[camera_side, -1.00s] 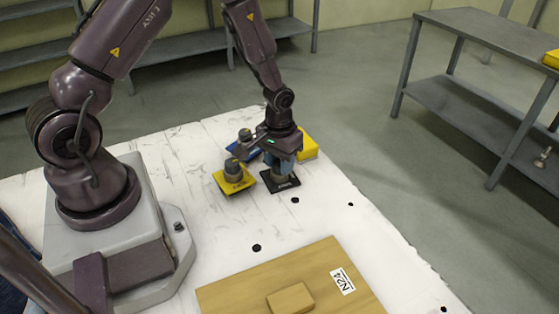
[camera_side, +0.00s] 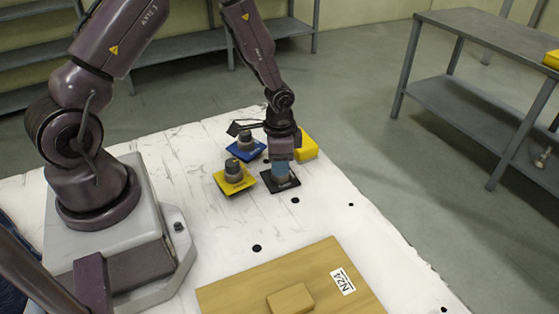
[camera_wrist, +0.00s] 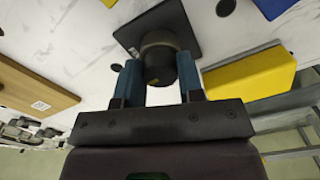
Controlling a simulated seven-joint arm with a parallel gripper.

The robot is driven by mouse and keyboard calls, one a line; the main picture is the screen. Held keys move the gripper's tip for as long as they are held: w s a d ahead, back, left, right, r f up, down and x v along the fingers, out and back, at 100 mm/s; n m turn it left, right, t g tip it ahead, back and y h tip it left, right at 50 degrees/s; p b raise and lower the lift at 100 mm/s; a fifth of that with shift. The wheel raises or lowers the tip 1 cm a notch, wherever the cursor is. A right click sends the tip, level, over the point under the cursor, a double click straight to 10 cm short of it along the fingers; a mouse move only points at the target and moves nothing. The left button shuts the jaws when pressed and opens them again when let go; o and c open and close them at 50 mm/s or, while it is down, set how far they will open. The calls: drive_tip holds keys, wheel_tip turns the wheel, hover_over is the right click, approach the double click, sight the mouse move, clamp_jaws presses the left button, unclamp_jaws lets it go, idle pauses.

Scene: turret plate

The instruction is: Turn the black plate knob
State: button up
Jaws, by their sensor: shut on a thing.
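The black plate (camera_side: 268,186) lies on the white table, right of the yellow plate, and also shows in the wrist view (camera_wrist: 188,22). Its dark grey round knob (camera_wrist: 159,62) stands up from the plate's middle. My gripper (camera_side: 280,170) points down over the black plate. In the wrist view its two blue fingers (camera_wrist: 160,80) are shut on the knob, one on each side. In the side view the fingers hide most of the knob.
A yellow plate with a knob (camera_side: 234,178) and a blue plate with a knob (camera_side: 245,145) sit close by on the left. A yellow block (camera_side: 306,147) is just behind my gripper. A wooden board (camera_side: 230,294) lies at the front; the table between is clear.

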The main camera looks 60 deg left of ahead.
drive_tip(key=shift+m, duration=0.5)
idle(0.3)
drive_tip(key=o, duration=0.9)
drive_tip(key=shift+o, duration=0.2)
drive_tip(key=shift+r, duration=0.1)
wheel_tip(320, 180, up, 13)
